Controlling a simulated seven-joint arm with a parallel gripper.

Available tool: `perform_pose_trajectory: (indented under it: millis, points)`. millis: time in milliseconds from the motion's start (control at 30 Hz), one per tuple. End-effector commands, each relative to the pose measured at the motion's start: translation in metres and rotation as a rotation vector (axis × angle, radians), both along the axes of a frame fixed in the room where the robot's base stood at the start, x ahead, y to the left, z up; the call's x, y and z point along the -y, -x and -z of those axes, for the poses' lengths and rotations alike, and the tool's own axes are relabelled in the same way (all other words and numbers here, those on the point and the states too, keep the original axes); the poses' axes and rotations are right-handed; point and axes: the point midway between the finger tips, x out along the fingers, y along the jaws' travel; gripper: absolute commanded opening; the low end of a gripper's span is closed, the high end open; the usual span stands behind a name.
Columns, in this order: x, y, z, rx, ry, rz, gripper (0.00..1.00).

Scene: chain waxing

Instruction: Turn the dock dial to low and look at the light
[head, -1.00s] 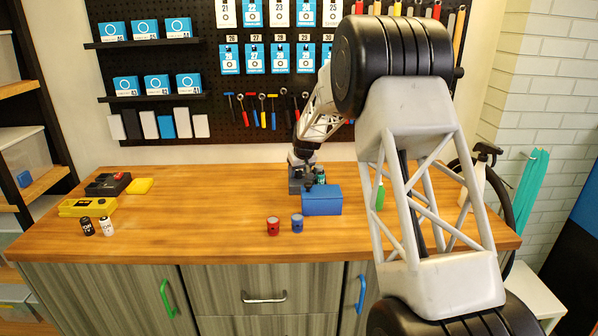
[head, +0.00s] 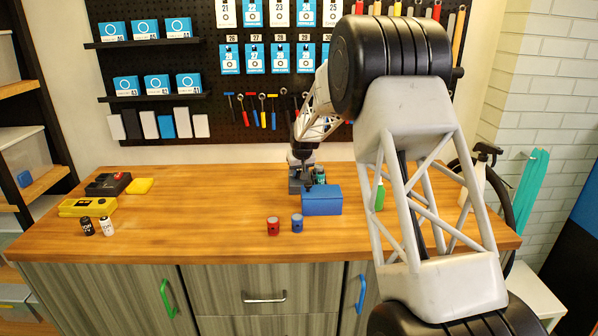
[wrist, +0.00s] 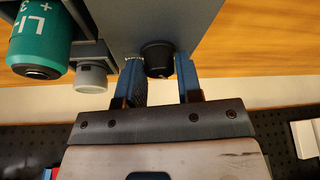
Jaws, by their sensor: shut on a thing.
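The grey dock (head: 295,186) stands on the bench behind a blue box, with a green battery (head: 320,176) at its right side. In the wrist view the dock's grey body (wrist: 150,22) fills the top, and the green battery (wrist: 40,40) hangs at the upper left. The black dial (wrist: 158,60) sits between the two blue fingers of my gripper (wrist: 159,80), which is shut on it. White marks show beside the dial, but I cannot read its setting. I cannot make out a lit light on the dock in either view.
The blue box (head: 321,200) stands just in front of the dock. A red can (head: 273,226) and a blue can (head: 297,223) stand nearer the front. A yellow device (head: 87,207) is at the left. The middle left of the bench is clear.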

Motion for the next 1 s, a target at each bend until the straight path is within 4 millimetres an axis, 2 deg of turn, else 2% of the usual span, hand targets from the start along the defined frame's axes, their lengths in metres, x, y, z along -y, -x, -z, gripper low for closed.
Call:
perform_pose_trajectory:
  millis: [700, 1000]
  points:
    - [-0.0018, -0.0003, -0.0003, 0.001, 0.001, 0.459, 0.09]
    - [-0.0025, -0.0004, -0.0007, 0.002, -0.001, 0.596, 0.09]
